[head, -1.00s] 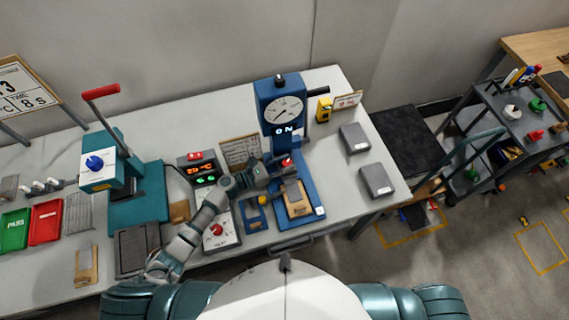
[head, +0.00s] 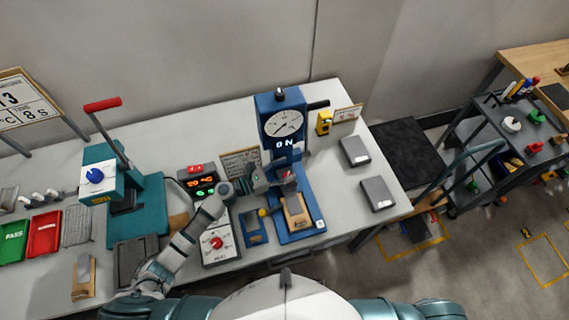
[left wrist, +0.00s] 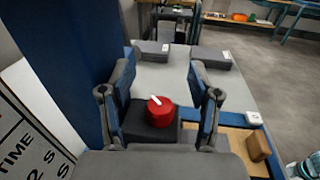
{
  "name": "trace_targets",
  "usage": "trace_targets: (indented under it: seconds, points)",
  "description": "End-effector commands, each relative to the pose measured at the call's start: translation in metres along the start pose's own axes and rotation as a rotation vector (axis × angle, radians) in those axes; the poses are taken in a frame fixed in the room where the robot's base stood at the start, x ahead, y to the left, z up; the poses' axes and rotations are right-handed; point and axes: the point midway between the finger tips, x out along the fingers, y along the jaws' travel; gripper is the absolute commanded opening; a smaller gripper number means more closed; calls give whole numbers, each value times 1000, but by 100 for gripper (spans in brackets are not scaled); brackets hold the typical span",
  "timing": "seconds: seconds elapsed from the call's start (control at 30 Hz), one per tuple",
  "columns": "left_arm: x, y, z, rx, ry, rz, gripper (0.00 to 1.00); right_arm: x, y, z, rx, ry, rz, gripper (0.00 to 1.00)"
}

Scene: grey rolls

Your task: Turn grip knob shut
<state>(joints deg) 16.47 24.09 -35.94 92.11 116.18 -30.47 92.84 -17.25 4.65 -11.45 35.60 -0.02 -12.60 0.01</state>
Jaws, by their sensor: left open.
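The red grip knob (left wrist: 161,109) has a white pointer line on top and sits on a dark block (left wrist: 146,129) in the left wrist view. In the head view the knob (head: 287,173) shows small, low on the blue test stand (head: 312,195), partly hidden by my left gripper. My left gripper (head: 274,179) is open beside the stand's column. In the left wrist view its two fingers (left wrist: 161,82) stand apart on either side of the knob, with gaps visible. My right gripper is not in view.
The stand's blue column and dial (head: 283,123) rise close behind my left gripper. A controller with a red knob (head: 216,242) lies under my left forearm. A teal press (head: 137,205) stands left. Grey blocks (head: 377,194) lie right, with bare tabletop around them.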

Motion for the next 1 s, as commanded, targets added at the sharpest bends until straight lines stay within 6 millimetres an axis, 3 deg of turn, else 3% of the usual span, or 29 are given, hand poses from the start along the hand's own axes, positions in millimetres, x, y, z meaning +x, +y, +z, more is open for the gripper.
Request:
trace_targets:
  seconds: [0.1, 0.3, 1.0]
  points:
    - [0, 0, 25, 6, 0, -1, 62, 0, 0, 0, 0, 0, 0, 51]
    - [0, 1, 49, 2, 1, 0, 62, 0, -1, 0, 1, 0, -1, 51]
    - [0, 1, 53, -1, 0, 1, 62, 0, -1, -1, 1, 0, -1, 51]
